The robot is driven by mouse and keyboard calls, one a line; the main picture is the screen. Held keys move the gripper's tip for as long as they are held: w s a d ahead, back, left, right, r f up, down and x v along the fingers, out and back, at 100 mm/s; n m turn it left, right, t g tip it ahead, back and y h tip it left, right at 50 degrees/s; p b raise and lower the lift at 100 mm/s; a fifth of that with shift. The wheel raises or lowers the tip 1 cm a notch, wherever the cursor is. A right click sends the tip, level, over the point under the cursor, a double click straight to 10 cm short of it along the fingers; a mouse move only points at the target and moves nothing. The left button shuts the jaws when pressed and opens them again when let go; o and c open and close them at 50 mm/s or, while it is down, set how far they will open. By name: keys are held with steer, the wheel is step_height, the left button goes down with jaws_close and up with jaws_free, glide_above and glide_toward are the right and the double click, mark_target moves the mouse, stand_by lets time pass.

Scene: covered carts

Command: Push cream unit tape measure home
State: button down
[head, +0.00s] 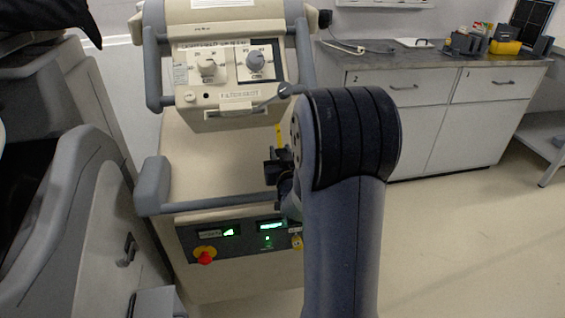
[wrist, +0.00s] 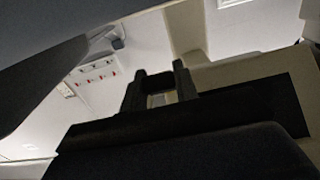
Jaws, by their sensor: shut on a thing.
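The cream unit (head: 225,163) stands ahead of me, with a control panel (head: 228,68) on its upper part. A short yellow strip, seemingly the tape measure's tape (head: 279,136), shows upright below the right part of that panel. My gripper (head: 279,164) is at the lower end of this strip and shut on it, partly hidden behind my arm. In the wrist view the two dark fingers of my gripper (wrist: 158,76) point away from me. A small pale patch shows between them, too dark to make out. The tape's far end is not clear.
A grey rail (head: 200,200) runs across the unit's front, above a dark panel with green displays and a red knob (head: 205,257). A grey covered cart (head: 75,220) stands close on the left. A drawer counter (head: 430,95) is at the back right. The floor (head: 460,250) on the right is clear.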

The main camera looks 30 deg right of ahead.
steer(key=shift+w+d+r, duration=0.1)
steer(key=shift+w+r, duration=0.4)
steer(key=shift+r, duration=0.1)
steer(key=c, duration=1.1)
jaws_free()
steer(key=v, duration=1)
steer(key=shift+s, duration=0.4)
